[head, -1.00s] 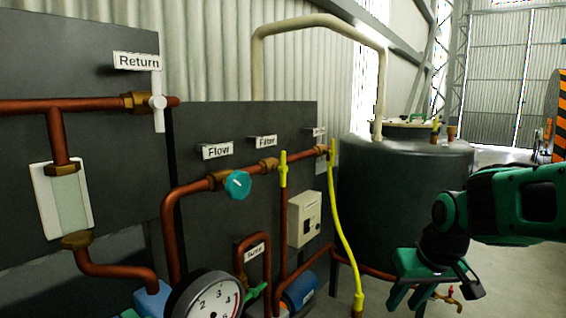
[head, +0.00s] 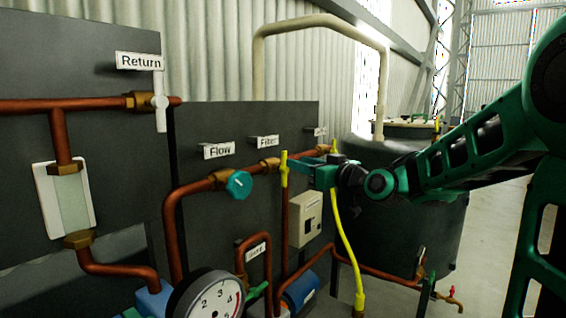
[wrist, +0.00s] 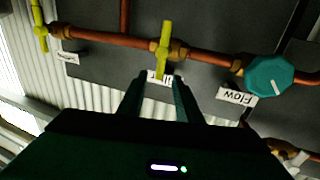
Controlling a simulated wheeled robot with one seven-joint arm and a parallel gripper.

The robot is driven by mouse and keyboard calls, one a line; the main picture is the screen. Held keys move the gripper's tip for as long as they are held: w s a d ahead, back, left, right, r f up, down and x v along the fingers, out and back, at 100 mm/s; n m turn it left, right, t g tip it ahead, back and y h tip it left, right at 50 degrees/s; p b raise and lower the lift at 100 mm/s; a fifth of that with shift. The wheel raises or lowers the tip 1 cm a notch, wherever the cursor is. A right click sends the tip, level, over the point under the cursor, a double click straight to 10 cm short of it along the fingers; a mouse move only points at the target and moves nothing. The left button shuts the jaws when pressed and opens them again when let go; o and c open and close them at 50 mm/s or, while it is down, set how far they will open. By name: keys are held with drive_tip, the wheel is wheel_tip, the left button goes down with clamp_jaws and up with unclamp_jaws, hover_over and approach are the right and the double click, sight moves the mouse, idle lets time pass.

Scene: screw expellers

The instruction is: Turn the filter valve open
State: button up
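The filter valve has a yellow lever handle (head: 284,169) standing upright, crosswise to the copper pipe, near the Filter label (head: 268,142). In the wrist view the yellow handle (wrist: 165,45) also lies across the pipe, with its lower end in line with the gap between my fingers. My gripper (head: 302,164) is at the right of the handle in the head view, its fingers pointing toward it. In the wrist view my gripper (wrist: 160,80) is open, with a clear gap between the fingers. The Filter label is partly covered there by the fingers. I cannot tell whether a finger touches the handle.
A teal Flow knob (head: 239,184) sits left of the filter valve on the same pipe. Another yellow valve (wrist: 39,25) is on the other side, and a yellow hose (head: 344,235) hangs there. A dark tank (head: 425,240) stands at the right, behind my arm.

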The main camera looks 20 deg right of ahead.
sight(284, 167)
drive_tip(key=x, duration=0.8)
drive_tip(key=shift+w+a, duration=0.1)
drive_tip(key=shift+c, duration=0.4)
clamp_jaws()
